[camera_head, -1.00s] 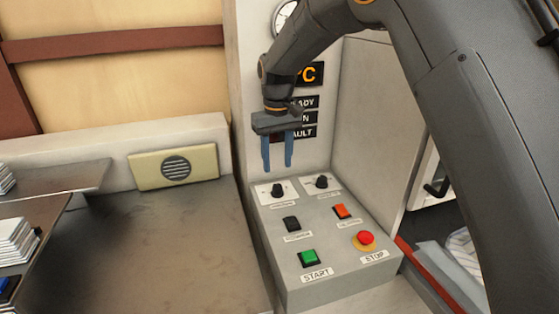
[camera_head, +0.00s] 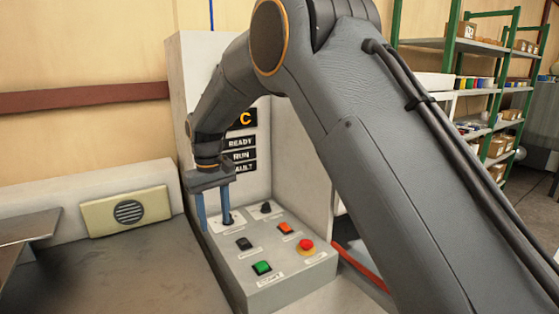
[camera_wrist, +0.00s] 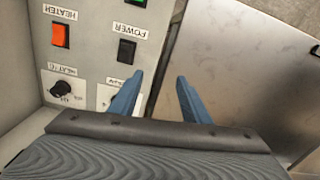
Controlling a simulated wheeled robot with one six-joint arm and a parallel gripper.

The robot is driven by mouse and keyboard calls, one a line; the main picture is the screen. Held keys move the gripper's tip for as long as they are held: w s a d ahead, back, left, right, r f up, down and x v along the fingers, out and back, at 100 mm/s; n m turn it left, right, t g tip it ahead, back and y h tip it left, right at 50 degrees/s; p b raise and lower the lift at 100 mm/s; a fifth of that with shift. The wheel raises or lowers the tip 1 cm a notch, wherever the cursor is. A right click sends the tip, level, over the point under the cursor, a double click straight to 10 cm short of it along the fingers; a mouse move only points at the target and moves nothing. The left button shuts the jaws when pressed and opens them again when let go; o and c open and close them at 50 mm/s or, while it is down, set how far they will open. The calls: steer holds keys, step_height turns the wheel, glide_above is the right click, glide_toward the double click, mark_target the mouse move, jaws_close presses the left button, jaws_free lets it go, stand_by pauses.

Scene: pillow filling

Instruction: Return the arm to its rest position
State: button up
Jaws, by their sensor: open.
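My gripper (camera_head: 214,210) hangs fingers-down above the back left part of a grey control panel (camera_head: 290,272). Its two blue fingers are apart with nothing between them. In the wrist view the open fingers (camera_wrist: 158,95) lie over the panel's edge beside a dark knob and a steel surface. My dark arm comes in from the right and bends down to the gripper. The panel bears a green start button (camera_head: 262,268), a red stop button (camera_head: 306,245), an orange switch (camera_head: 286,228) and a black switch (camera_head: 244,243). One knob is partly hidden by a finger.
An upright cabinet with READY and RUN labels (camera_head: 240,144) stands right behind the gripper. A beige speaker box (camera_head: 128,212) leans at the left wall. The dark table (camera_head: 120,270) left of the panel is clear. Green shelving (camera_head: 497,90) stands far right.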

steer(key=s+d+f+m, duration=0.15)
steer(key=s+d, duration=0.25)
steer(key=d, duration=0.8)
steer(key=s+d+m, duration=0.3)
steer(key=s+d, duration=0.1)
steer(key=d, duration=0.8)
steer(key=s+d+f+m, duration=0.1)
steer(key=s+d, duration=0.5)
steer(key=s, duration=0.2)
steer(key=s+d+f+m, duration=0.2)
steer(key=s+d, duration=0.5)
steer(key=s, duration=0.2)
steer(key=shift+s+d+f+t, duration=0.2)
steer(key=shift+f+t, duration=0.1)
